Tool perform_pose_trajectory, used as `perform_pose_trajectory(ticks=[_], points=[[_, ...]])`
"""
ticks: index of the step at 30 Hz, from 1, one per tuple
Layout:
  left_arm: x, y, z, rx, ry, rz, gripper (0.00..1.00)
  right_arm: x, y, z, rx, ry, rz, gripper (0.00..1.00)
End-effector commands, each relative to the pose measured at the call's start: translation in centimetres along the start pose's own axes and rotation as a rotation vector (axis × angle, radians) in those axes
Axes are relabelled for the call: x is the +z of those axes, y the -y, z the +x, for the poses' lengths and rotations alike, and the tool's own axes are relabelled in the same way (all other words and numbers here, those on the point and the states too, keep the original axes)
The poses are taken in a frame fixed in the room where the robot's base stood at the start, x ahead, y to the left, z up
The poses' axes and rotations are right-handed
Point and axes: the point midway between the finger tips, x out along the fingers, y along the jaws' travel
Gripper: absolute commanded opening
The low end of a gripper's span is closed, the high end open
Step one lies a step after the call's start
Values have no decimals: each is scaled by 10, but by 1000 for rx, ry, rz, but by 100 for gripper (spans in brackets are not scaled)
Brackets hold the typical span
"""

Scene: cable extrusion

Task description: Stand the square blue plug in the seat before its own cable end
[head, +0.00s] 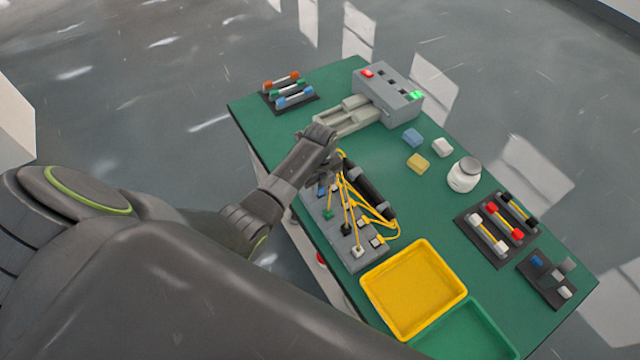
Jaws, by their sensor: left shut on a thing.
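The grey block (372,262) near the table's left edge carries a row of plugs and yellow cables (358,205) that run to a black bar. A blue plug (321,190) shows at the far end of the row, just under my left gripper (325,172). My left gripper is shut, apparently on this blue plug; its fingertips and the contact are mostly hidden by my wrist. Whether the plug sits fully in its seat cannot be told. A green plug (328,213), a black plug (346,229) and a white plug (357,252) stand nearer. My right gripper is out of view.
A yellow tray (415,288) and a green tray (470,330) lie at the near end. A grey machine (388,92) stands at the far end. Loose blocks, a white jar (464,175) and dark racks (498,228) lie right. Green table is free between them.

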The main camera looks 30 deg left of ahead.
Motion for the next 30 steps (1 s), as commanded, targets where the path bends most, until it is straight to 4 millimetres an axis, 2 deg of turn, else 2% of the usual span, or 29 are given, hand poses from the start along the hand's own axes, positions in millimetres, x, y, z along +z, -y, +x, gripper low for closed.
perform_pose_trajectory(ticks=[30], points=[[-1, 0, 22, 1, -1, 0, 0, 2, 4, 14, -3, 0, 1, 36]])
